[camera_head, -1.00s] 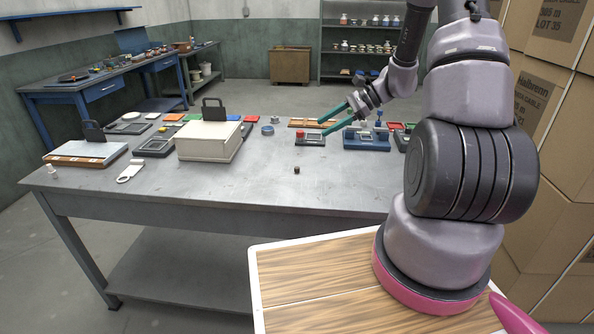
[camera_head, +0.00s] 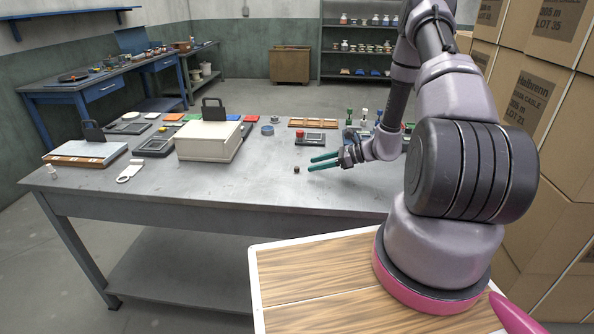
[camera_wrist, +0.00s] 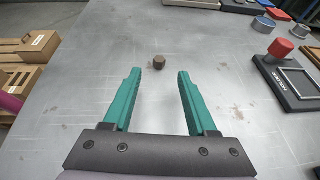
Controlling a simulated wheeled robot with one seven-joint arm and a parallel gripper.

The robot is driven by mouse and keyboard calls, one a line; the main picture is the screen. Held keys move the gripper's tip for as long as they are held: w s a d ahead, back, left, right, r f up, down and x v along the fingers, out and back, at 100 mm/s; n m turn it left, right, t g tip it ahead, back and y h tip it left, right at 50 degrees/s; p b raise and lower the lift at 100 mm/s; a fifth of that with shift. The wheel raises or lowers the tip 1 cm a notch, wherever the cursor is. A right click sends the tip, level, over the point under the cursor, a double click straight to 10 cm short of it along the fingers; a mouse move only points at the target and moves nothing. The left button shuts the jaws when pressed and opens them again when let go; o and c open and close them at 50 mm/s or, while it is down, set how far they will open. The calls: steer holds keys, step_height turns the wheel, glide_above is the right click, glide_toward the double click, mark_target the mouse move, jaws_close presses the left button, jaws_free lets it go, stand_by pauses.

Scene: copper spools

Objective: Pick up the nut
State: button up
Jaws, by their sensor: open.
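The nut (camera_head: 296,170) is a small dark brown piece on the bare grey tabletop, near the front middle of the table. In the wrist view the nut (camera_wrist: 159,62) sits just beyond my fingertips, roughly midway between them and slightly ahead. My gripper (camera_head: 311,163) has two green fingers and is to the right of the nut in the head view, low over the table. In the wrist view my gripper (camera_wrist: 158,74) is open and empty, with bare table between the fingers. The nut touches neither finger.
A black device with a red button (camera_head: 303,136) stands behind my gripper; it is at the right in the wrist view (camera_wrist: 281,48). A cream box (camera_head: 206,143) stands to the left. The table (camera_head: 235,185) around the nut is clear.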

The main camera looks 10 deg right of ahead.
mark_target(304, 172)
steer(key=x, duration=0.5)
jaws_close()
